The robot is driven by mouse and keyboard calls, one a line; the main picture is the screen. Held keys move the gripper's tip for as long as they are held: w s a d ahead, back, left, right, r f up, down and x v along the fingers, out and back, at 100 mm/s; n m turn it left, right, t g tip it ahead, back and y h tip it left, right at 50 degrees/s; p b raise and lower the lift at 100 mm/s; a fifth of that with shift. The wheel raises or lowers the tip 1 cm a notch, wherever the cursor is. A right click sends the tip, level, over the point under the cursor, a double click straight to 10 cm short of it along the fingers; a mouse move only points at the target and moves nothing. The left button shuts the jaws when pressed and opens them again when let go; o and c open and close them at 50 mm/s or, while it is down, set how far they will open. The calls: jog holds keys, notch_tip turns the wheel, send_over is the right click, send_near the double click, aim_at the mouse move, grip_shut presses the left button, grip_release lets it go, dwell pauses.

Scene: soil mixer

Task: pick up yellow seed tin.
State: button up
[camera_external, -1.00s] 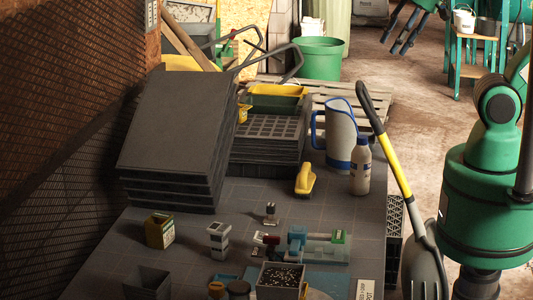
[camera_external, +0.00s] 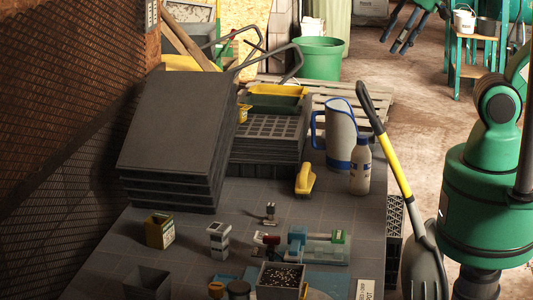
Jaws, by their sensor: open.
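The yellow seed tin (camera_external: 160,230) stands upright at the left of the grey worktop, in front of the stack of dark trays. It has a yellow-olive body with a pale label, and nothing touches it. Part of my green arm (camera_external: 484,205) stands at the right edge, beyond the bench's right side.
Dark stacked trays (camera_external: 175,125) rise behind the tin. A grey and white block (camera_external: 219,240) stands to its right, and an empty dark pot (camera_external: 148,283) in front. A soil-filled pot (camera_external: 281,277), white bottle (camera_external: 360,172) and shovel (camera_external: 388,150) are further right.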

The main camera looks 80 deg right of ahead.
jog(key=shift+o, duration=0.5)
jog(key=o, duration=0.9)
jog(key=shift+c, duration=0.2)
jog(key=shift+w, duration=0.15)
jog(key=w+a+f+m, duration=0.1)
jog(key=w+a+f, duration=0.1)
jog(key=w, duration=1.3)
jog(key=w+a+f, duration=0.2)
jog(key=w+f, duration=0.1)
jog(key=w, duration=1.2)
jog(key=w+a+f, duration=0.4)
jog(key=w+f, duration=0.4)
jog(key=f, duration=0.2)
jog(key=w+a+f+b, duration=0.1)
jog(key=w+a+f, duration=0.4)
jog(key=w+f, duration=0.3)
jog(key=w+a+f+m+g, duration=0.1)
jog(key=w+a+f, duration=0.4)
jog(key=w+f, duration=0.4)
notch_tip(320, 180, down, 3)
jog(key=shift+r+h, duration=0.2)
jog(key=shift+h, duration=0.2)
